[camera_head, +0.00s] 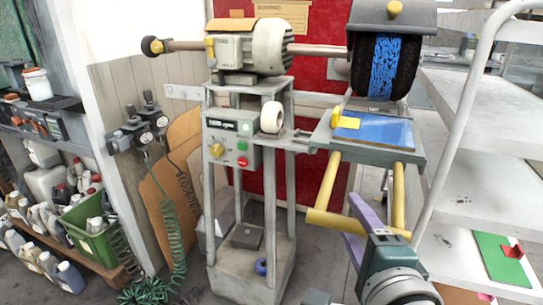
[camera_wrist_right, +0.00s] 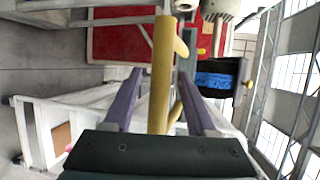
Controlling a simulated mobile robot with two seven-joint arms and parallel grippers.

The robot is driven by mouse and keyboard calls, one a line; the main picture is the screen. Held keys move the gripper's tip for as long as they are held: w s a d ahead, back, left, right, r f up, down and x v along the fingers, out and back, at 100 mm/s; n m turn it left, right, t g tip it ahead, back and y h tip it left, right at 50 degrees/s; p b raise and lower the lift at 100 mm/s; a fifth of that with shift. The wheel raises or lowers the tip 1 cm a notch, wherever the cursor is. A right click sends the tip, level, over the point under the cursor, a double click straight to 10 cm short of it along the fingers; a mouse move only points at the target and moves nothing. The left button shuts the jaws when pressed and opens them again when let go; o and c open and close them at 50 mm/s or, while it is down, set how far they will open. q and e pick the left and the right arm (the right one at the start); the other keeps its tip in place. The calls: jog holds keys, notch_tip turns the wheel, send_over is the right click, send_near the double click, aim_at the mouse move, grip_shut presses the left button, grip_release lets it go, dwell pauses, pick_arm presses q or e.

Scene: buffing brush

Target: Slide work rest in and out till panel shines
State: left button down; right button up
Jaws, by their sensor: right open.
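The work rest (camera_head: 421,150) is a grey tray holding a blue panel (camera_head: 378,131), with a yellow clamp (camera_head: 345,121) at its left. A yellow handle (camera_head: 327,186) reaches forward from it and ends in a crossbar. The dark buffing brush (camera_head: 408,75), with a blue band, sits above and behind the panel. My right gripper (camera_head: 348,219) is at the crossbar with its purple fingers open. In the wrist view the yellow bar (camera_wrist_right: 163,60) runs between the two fingers, with gaps on both sides. My left gripper is not in view.
The machine's motor (camera_head: 250,50) and control box (camera_head: 232,138) stand left of the work rest. A white shelf cart (camera_head: 480,110) with a curved rail is close on the right. A green crate (camera_head: 92,238) and bottles are at far left.

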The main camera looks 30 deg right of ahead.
jog(key=v, duration=0.7)
jog(key=shift+s+a, duration=0.15)
jog(key=shift+s, duration=0.25)
